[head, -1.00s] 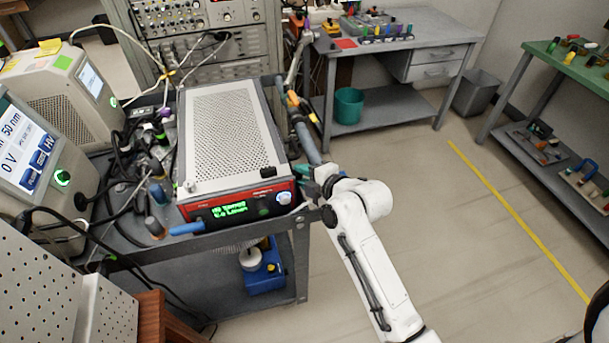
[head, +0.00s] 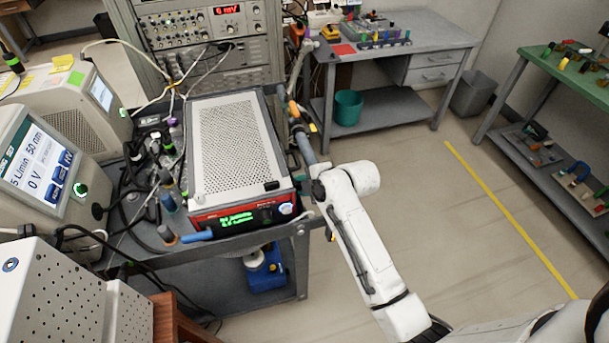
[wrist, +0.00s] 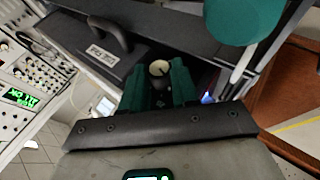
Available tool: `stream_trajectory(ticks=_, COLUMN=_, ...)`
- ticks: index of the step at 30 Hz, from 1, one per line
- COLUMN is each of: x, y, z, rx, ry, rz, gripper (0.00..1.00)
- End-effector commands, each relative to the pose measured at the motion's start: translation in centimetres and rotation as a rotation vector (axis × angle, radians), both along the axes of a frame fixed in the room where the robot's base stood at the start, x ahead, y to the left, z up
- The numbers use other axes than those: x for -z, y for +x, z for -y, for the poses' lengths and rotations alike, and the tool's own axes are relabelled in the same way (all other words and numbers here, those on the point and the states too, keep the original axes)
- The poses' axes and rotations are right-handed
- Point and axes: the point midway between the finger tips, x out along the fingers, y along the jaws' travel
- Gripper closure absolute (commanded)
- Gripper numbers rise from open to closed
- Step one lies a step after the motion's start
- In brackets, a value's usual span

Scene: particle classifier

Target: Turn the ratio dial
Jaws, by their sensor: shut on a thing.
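In the wrist view, my gripper (wrist: 159,84) has two dark green fingers closed on the sides of a small dark round piece. Its cream end face (wrist: 159,68) has a dark mark, and it looks like the ratio dial. The fingers hide its lower part. A dark casing with a handle (wrist: 108,32) and a pale label lies just beyond the fingers. In the head view, my white arm reaches to the right front corner of the cart, and its own links hide the gripper and what it holds.
A red-fronted instrument box (head: 240,150) with a green display stands on the cart beside my arm, a blue-ringed knob (head: 287,208) at its right. Cables and bottles crowd its left. Floor to the right is clear. A large green rounded thing (wrist: 245,18) is close in the wrist view.

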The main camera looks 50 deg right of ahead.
Motion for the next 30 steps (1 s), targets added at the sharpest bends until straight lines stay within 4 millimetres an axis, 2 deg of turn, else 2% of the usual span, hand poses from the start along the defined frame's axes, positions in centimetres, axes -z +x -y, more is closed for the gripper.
stream_trajectory(ticks=1, x=-0.9, y=0.2, z=0.1, rx=0.000, ry=0.025, rz=-0.039, gripper=1.00)
stream_trajectory(ticks=2, x=-1.0, y=0.2, z=0.1, rx=0.000, ry=0.042, rz=-0.063, gripper=1.00)
stream_trajectory(ticks=30, x=-0.1, y=1.7, z=1.2, rx=0.001, ry=0.538, rz=-0.795, gripper=1.00)
